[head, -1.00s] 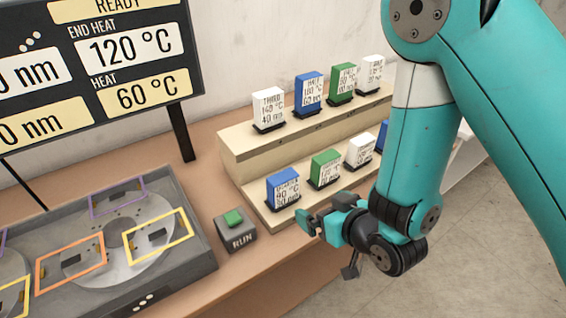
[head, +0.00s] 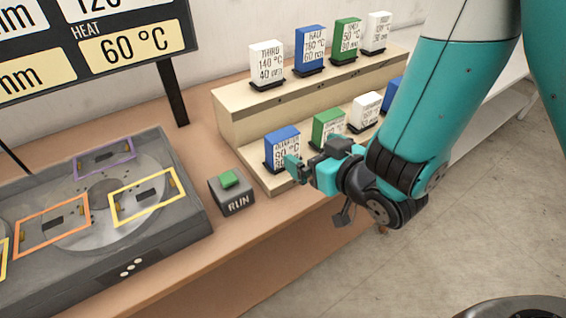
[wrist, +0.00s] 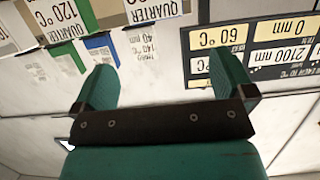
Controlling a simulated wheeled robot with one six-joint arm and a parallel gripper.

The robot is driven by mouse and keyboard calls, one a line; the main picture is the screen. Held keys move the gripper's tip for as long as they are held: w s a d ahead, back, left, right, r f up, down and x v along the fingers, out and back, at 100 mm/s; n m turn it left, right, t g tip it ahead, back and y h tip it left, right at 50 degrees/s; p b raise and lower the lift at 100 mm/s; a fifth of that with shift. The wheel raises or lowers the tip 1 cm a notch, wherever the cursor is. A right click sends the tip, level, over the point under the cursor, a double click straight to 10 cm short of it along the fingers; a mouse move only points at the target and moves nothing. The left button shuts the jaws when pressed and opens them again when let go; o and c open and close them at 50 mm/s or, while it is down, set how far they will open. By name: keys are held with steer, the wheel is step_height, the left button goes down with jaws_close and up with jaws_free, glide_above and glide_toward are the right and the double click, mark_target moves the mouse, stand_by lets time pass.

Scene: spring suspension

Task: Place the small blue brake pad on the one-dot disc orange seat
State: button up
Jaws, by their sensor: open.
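A blue block marked QUARTER, 90 °C (head: 281,146) stands at the left end of the lower step. A larger blue block marked HALF (head: 310,50) stands on the upper step. My gripper (head: 300,168) is in front of the lower blue block, overlapping its right part; I cannot tell if they touch. In the wrist view its jaws (wrist: 165,82) are spread with nothing between them. An orange-framed seat (head: 52,226) lies on the grey disc (head: 85,236), whose tray shows three dots. No one-dot mark is visible.
The wooden two-step rack (head: 240,118) also holds green blocks (head: 329,127) and white blocks (head: 267,64). A RUN button box (head: 232,194) stands between tray and rack. Purple (head: 104,158) and yellow (head: 146,197) frames share the disc. A sign board (head: 130,50) stands behind.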

mark_target(284, 135)
steer(key=shift+d+p+x, duration=0.2)
steer(key=shift+p+x, duration=2.2)
steer(key=shift+x, duration=3.9)
steer(key=shift+w+f, duration=0.1)
steer(key=c, duration=1)
steer(key=shift+c, duration=0.2)
